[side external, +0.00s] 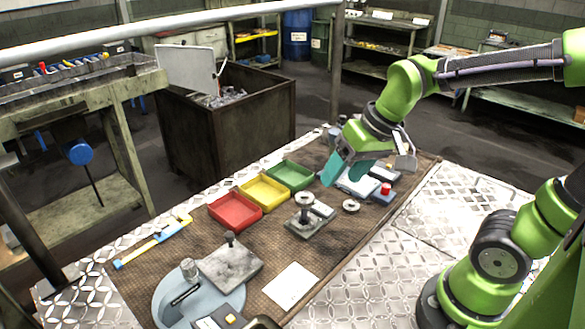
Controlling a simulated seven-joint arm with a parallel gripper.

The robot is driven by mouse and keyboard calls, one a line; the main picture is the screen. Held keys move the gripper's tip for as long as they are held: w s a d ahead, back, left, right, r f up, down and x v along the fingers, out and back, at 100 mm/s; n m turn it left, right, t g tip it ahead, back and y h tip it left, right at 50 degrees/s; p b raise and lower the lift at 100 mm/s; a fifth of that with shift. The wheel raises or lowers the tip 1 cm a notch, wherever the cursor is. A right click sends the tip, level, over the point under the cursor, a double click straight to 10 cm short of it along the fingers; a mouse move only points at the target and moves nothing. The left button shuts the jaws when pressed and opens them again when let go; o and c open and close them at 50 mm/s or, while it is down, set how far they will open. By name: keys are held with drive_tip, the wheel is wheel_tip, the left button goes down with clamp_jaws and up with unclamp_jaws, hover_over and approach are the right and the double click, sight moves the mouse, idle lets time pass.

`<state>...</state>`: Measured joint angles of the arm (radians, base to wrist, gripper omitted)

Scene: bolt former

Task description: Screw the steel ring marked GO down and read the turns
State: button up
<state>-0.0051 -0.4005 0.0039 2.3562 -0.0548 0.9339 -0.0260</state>
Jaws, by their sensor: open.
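A steel ring (351,205) lies flat on the brown mat (265,247), right of a small block fixture (308,226). A second round steel ring (304,198) sits on top of the upright part of that fixture. The markings are too small to read, so I cannot tell which is GO. My gripper (346,172), with teal fingers, is open above the mat, up and right of the fixture. It looks empty. Its fingers partly hide a pale blue-grey item (358,183) behind them.
Red (235,222), yellow (264,203) and green (290,188) trays stand along the far edge.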

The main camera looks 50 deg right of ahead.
sight(305, 192)
drive_tip(key=w+f+n+g, duration=0.1)
drive_tip(key=w+f, duration=0.1)
drive_tip(key=w, duration=0.1)
drive_tip(key=w+d+f+g, duration=0.1)
drive_tip(key=w+f, duration=0.2)
drive_tip(key=w+f+n+g+h, duration=0.1)
drive_tip(key=w+f+g, duration=0.1)
drive_tip(key=w, duration=0.1)
drive_tip(key=shift+w+d+f+n, duration=0.2)
drive_tip(key=shift+f+n, duration=0.1)
drive_tip(key=shift+f, duration=0.1)
drive_tip(key=shift+w+d+f+n+g+h, duration=0.15)
drive_tip(key=shift+w+n, duration=0.1)
drive_tip(key=shift+w, duration=0.25)
drive_tip(key=shift+w+d+n+g+h, duration=0.15)
drive_tip(key=shift+w+n, duration=0.1)
drive_tip(key=shift+w, duration=0.25)
drive_tip(key=shift+s+f, duration=0.1)
drive_tip(key=shift+f, duration=2)
drive_tip(key=n, duration=1.1)
drive_tip(key=shift+n, duration=0.3)
drive_tip(key=n, duration=0.3)
drive_tip(key=shift+n, duration=0.3)
